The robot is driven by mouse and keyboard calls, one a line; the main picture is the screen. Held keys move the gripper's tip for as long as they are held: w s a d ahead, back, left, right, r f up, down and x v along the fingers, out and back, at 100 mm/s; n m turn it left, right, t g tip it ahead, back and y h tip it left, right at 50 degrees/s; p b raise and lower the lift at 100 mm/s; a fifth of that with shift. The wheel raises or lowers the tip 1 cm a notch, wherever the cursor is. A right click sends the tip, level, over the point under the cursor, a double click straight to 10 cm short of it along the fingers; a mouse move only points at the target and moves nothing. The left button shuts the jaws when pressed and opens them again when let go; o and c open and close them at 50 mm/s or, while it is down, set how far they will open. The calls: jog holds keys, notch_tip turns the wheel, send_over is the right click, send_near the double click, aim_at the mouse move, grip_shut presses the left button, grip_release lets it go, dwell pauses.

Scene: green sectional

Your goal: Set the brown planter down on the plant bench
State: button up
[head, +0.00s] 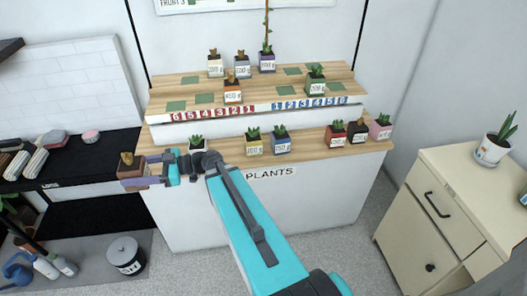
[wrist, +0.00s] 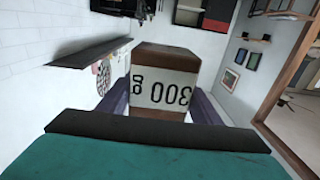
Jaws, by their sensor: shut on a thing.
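The brown planter (head: 131,171) is held in my gripper (head: 145,170) at the left end of the plant bench (head: 305,146). In the wrist view the planter (wrist: 165,62) fills the space between the purple fingers, with an upside-down "300 g" label facing the camera. My gripper is shut on it. In the head view the planter looks upright with a brown plant top. It overlaps the bench's left edge in the picture; its height above the bench is hard to tell. The bench is white with stepped wooden tops and a "PLANTS" sign.
Bare wood shows between the blue pot (head: 280,140) and red pot (head: 335,134). A black counter (head: 85,165) lies left, a cream cabinet (head: 440,195) right.

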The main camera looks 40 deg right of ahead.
jog(key=shift+a, duration=0.1)
jog(key=shift+s, duration=0.1)
jog(key=s+d+f+m+t+h+p, duration=0.15)
jog(key=d+m+t+h, duration=0.45)
jog(key=d, duration=1.1)
jog(key=s+d+f+m+t+h+p, duration=0.1)
jog(key=s+d+f+m+t+h, duration=0.4)
jog(key=d, duration=1.3)
jog(key=s+d+f+m+g+h, duration=0.3)
jog(key=s+d+h, duration=0.4)
jog(key=d, duration=0.3)
jog(key=s+d+f+m+g+h, duration=0.3)
jog(key=s+d+h, duration=0.4)
jog(key=s+d, duration=0.3)
jog(key=shift+d+m+p, duration=0.4)
jog(key=shift+d+m, duration=0.15)
jog(key=shift+m, duration=0.05)
jog(key=shift+d+f+b, duration=0.1)
jog(key=shift+b, duration=0.2)
